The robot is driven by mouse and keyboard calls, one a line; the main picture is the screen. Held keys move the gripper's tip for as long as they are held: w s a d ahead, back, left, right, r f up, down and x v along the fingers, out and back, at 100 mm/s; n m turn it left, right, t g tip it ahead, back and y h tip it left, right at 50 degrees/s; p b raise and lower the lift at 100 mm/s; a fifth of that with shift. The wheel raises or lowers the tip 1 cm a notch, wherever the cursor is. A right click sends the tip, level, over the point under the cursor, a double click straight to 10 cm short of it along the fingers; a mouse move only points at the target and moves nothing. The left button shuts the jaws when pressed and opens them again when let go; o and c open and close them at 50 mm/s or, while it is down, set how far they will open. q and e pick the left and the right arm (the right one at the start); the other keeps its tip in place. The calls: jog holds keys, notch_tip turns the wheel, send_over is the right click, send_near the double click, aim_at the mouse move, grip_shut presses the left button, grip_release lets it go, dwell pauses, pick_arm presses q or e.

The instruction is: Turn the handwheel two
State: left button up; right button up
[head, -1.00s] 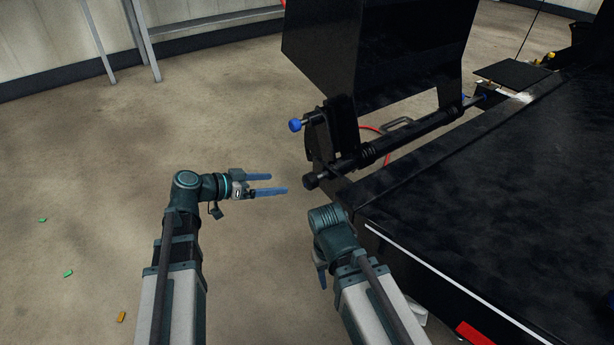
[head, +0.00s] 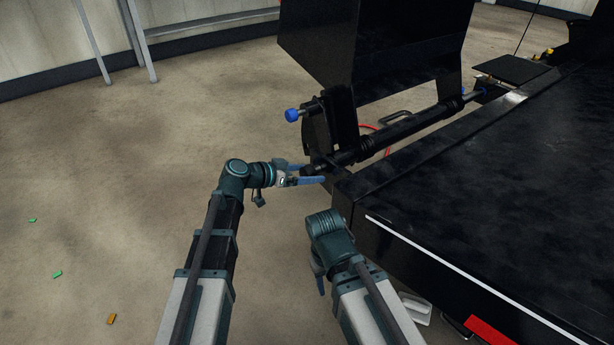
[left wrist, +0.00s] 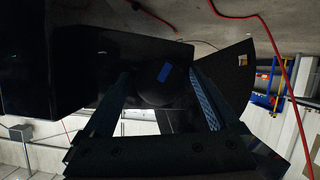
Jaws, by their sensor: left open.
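A black round knob (head: 308,170), which looks like the handwheel, sits at the near end of a black shaft on the trailer frame. My left gripper (head: 312,174) is open, with its blue fingers on either side of the knob. In the left wrist view the dark round end (left wrist: 155,90), with a blue mark, lies between the two open fingers (left wrist: 160,88). I cannot tell whether either finger touches it. My right gripper (head: 320,284) hangs below its wrist, mostly hidden behind my arm; only a bit of blue finger shows.
The black trailer deck (head: 500,190) fills the right side, its corner close to my left fingertips. A black upright panel (head: 375,45) stands beyond the shaft. A red cable (left wrist: 285,90) runs nearby. The floor at left is mostly clear.

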pick_arm(q)
jog(key=c, duration=1.4)
jog(key=shift+o, duration=0.2)
jog(key=shift+w+f+n+g+h+b, duration=0.2)
jog(key=shift+n+g+h+b, duration=0.15)
jog(key=shift+n, duration=0.35)
jog(key=shift+s+r+n+g+h+b, duration=0.1)
jog(key=shift+n+g+h+b, duration=0.3)
jog(key=shift+n, duration=0.5)
jog(key=o, duration=1.4)
jog(key=shift+c, duration=0.2)
jog(key=shift+a+r, duration=0.1)
